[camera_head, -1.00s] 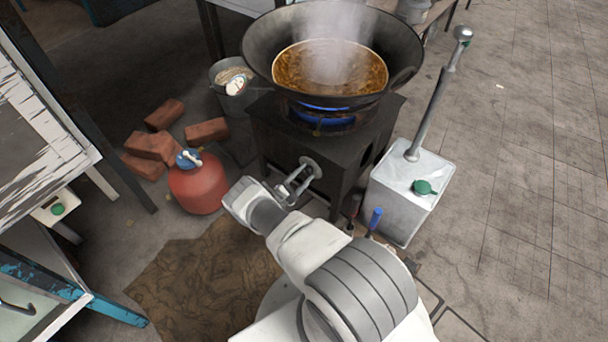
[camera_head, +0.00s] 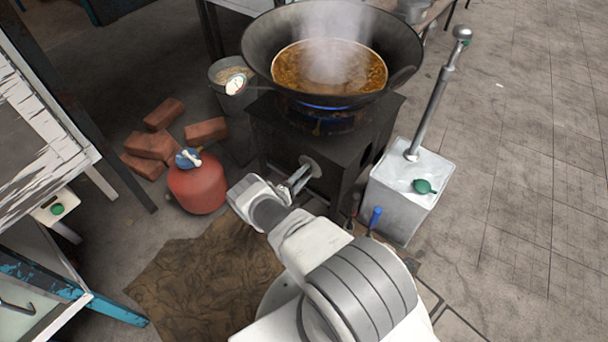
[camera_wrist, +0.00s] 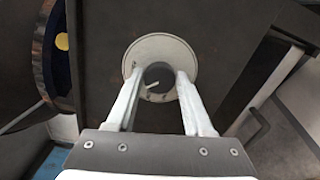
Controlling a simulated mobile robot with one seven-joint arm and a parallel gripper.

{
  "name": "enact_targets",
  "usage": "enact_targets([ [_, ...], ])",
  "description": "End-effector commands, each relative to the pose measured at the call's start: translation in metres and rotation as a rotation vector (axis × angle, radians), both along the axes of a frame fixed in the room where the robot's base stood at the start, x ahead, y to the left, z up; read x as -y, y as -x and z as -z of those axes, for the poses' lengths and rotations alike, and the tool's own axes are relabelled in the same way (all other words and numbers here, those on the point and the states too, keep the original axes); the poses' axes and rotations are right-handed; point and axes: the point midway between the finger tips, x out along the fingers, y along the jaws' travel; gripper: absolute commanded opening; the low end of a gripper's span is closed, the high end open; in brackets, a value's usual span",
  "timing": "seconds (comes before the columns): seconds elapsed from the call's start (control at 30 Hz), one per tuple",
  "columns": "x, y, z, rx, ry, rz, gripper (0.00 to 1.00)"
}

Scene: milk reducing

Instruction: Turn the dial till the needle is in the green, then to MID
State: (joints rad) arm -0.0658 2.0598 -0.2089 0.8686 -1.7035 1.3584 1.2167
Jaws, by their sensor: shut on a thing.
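The dial (camera_wrist: 159,70) is a dark round knob with a white pointer line on a pale round plate (camera_wrist: 177,50), on the front of the dark stove (camera_head: 285,150). In the wrist view, the two fingers of my gripper (camera_wrist: 158,84) are on either side of the knob, shut on it. The pointer line lies nearly level in that picture; the plate's marks are too small to read. In the head view my gripper (camera_head: 298,180) reaches the stove front and hides most of the dial. A round white gauge (camera_head: 236,84) hangs at the wok's left; its needle cannot be read.
A steaming wok (camera_head: 405,50) of brown liquid sits over a low blue flame (camera_head: 325,107). A red gas bottle (camera_head: 198,185) and bricks (camera_head: 150,146) stand left. A metal can (camera_head: 402,205) with a tall pump stands right. The paved floor further right is open.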

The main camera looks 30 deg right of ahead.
Motion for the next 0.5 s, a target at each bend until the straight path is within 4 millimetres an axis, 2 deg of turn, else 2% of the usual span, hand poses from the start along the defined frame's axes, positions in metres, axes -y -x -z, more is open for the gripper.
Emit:
enact_targets([
  [0.4, -0.0010, -0.0003, 0.0000, 0.007, -0.002, -0.001, 0.00],
  [0.43, -0.0010, -0.0003, 0.0000, 0.006, -0.002, -0.001, 0.55],
  [0.5, -0.0010, -0.0002, 0.0000, 0.006, -0.002, -0.001, 0.68],
])
